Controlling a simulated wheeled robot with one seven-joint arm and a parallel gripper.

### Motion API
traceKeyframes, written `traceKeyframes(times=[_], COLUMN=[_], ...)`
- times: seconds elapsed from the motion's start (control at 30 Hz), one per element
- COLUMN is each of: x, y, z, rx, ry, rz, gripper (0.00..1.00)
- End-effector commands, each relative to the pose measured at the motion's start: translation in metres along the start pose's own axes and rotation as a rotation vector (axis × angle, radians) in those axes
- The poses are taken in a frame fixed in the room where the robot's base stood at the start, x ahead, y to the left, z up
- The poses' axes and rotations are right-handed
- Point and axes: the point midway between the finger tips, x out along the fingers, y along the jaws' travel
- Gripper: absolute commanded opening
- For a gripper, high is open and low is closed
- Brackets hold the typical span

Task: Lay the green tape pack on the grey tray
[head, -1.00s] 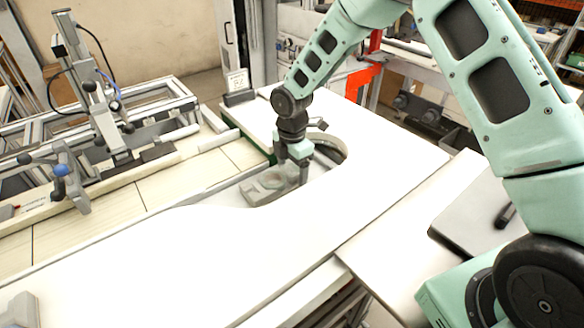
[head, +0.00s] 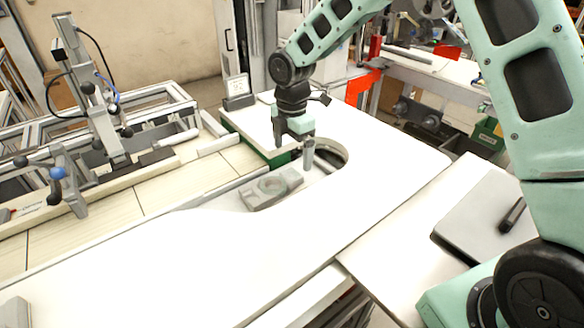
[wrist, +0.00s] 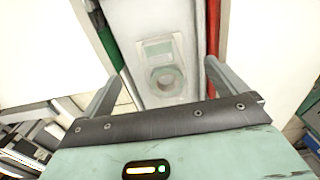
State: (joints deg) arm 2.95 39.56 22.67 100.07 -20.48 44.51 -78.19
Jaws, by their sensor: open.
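The green tape pack (head: 269,185) shows as a pale green ring-shaped piece lying flat on the grey tray (head: 257,203), a small low block in the recess of the white table. In the wrist view the pack (wrist: 166,79) is a pale ring on the lower part of the tray (wrist: 158,47). My gripper (head: 294,152) is open and empty, above and slightly behind the tray, apart from the pack. In the wrist view its fingers (wrist: 163,72) stand wide on either side of the pack. Nothing hides the pack.
The white table (head: 220,260) has a wide clear top and a curved cut-out (head: 330,158) just right of my gripper. A metal frame fixture (head: 105,120) stands at the left. A small sign (head: 238,90) stands at the back edge.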

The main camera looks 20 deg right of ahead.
Motion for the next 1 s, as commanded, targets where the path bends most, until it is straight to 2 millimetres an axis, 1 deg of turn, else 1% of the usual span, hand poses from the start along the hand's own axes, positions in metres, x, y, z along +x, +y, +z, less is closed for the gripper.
traceKeyframes(times=[0.03,0.1,0.2,0.3,0.37,0.47,0.5,0.57,0.6,0.67,0.7,0.77,0.8,0.9,1.0], x=[-0.009,-0.02,-0.033,-0.04,-0.046,-0.059,-0.065,-0.074,-0.079,-0.086,-0.088,-0.091,-0.091,-0.09,-0.087], y=[0.001,0.001,0.001,-0.001,-0.005,-0.027,-0.042,-0.07,-0.093,-0.128,-0.152,-0.187,-0.208,-0.253,-0.282], z=[0.0,0.001,0.0,-0.002,-0.009,-0.038,-0.055,-0.082,-0.099,-0.122,-0.134,-0.147,-0.153,-0.161,-0.164], rx=[0.001,0.002,0.001,0.003,0.021,0.106,0.163,0.273,0.358,0.494,0.585,0.722,0.808,0.993,1.122], ry=[-0.001,-0.001,0.0,0.0,0.001,0.007,0.01,0.016,0.02,0.025,0.029,0.035,0.037,0.044,0.049], rz=[0.005,0.004,0.003,0.002,0.003,0.002,0.002,0.0,-0.001,-0.003,-0.005,-0.007,-0.009,-0.011,-0.013], gripper=[0.97,0.97,0.97,0.97,0.97,0.97,0.97,0.97,0.97,0.97,0.97,0.97,0.97,0.97,0.97])
